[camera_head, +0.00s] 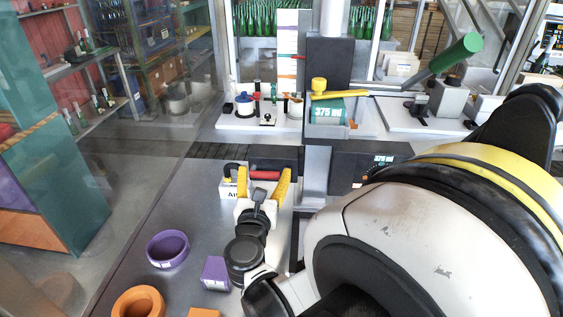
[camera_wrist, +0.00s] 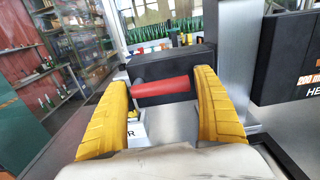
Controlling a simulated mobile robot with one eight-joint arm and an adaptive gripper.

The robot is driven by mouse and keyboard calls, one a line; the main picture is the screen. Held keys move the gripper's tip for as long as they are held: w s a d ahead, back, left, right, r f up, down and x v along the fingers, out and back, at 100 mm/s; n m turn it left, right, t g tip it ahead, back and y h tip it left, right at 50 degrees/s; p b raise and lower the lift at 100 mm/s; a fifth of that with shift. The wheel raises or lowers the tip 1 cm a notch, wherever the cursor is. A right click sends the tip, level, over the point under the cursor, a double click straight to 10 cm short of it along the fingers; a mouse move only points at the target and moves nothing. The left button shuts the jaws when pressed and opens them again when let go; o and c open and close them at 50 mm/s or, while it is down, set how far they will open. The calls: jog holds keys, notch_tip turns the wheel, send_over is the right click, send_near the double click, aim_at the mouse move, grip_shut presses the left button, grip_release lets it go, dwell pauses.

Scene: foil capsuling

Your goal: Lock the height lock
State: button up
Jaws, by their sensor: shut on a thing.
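A red cylindrical handle (camera_head: 265,175) on a dark fitting (camera_head: 235,169) sits low in front of the column; it looks like the height lock's handle. In the wrist view the red handle (camera_wrist: 160,87) lies crosswise between the yellow fingers of my gripper (camera_wrist: 160,95). Its ends meet the fingers, and the gripper is shut on it. In the head view my gripper (camera_head: 264,185) reaches forward to the handle from the front. The lock's inner parts are hidden.
The dark column (camera_head: 328,62) carries a green 375 ML block (camera_head: 327,113) and a yellow lever (camera_head: 345,94). A dark labelled panel (camera_head: 370,165) stands close on the right. A purple ring (camera_head: 167,249), purple block (camera_head: 215,273) and orange ring (camera_head: 139,302) lie on the table.

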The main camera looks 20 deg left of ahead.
aim_at(252, 171)
jog(key=n, duration=0.2)
jog(key=r+n, duration=0.1)
jog(key=n, duration=0.1)
jog(key=shift+a+b, duration=0.1)
jog(key=shift+b, duration=0.25)
jog(key=n, duration=0.3)
jog(key=r+n, duration=0.1)
jog(key=shift+s+a+r+n+b, duration=0.1)
jog(key=shift+s+a+n+b, duration=0.05)
jog(key=shift+a+n+b, duration=0.2)
jog(key=n, duration=0.2)
jog(key=a+n, duration=0.1)
jog(key=shift+s+r+n, duration=0.15)
jog(key=shift+r+n, duration=0.1)
jog(key=shift+r, duration=0.05)
jog(key=shift+s+a+r+n+b, duration=0.1)
jog(key=shift+a+n+b, duration=0.2)
jog(key=shift+n, duration=0.65)
jog(key=shift+s+a+r+n+b, duration=0.15)
jog(key=shift+n+b, duration=0.25)
jog(key=shift+n, duration=0.55)
jog(key=shift+w+a+f+n, duration=0.1)
jog(key=shift+n, duration=0.2)
jog(key=o, duration=1.4)
jog(key=shift+c, duration=0.2)
jog(key=v, duration=1.2)
